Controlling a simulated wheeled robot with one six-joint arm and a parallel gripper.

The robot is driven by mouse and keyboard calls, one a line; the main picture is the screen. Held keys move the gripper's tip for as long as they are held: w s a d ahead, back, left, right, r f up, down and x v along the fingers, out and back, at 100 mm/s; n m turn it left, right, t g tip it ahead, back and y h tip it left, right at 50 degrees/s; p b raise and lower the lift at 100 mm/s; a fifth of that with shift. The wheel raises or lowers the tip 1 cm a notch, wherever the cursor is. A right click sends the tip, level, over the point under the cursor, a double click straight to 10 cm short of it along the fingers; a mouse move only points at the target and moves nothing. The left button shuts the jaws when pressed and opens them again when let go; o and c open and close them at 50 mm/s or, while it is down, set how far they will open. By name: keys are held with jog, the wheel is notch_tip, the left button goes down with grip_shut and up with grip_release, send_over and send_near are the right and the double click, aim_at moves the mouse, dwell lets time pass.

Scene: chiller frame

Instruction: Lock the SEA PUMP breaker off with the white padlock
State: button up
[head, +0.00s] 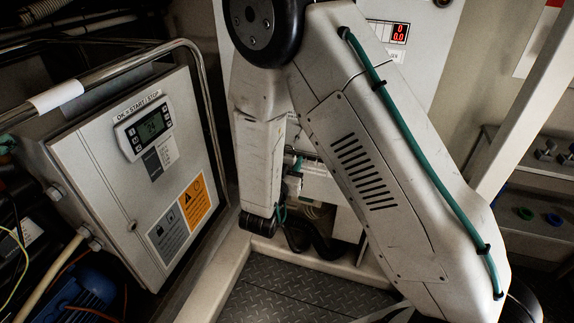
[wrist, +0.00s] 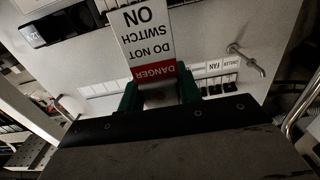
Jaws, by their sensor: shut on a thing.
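The tag extends up the picture in front of a pale panel. A row of dark breakers (wrist: 219,90) with white labels shows just right of the fingers; FAN and what looks like CHILLER are readable. I cannot make out a SEA PUMP label. In the head view my arm hides the breakers and my gripper.
A metal handle (wrist: 246,60) juts from the panel right of the breakers. In the head view, a grey control box (head: 130,190) with a tubular rail stands at left. A pale post (head: 520,100) stands at right. A red digital display (head: 398,33) shows above my arm.

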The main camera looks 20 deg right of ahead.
jog(key=shift+f+x, duration=0.25)
jog(key=shift+x, duration=0.95)
jog(key=shift+f+x, duration=0.3)
jog(key=shift+x, duration=0.85)
jog(key=shift+f+x, duration=0.25)
jog(key=shift+x, duration=0.95)
jog(key=o, duration=1.2)
jog(key=shift+c, duration=0.2)
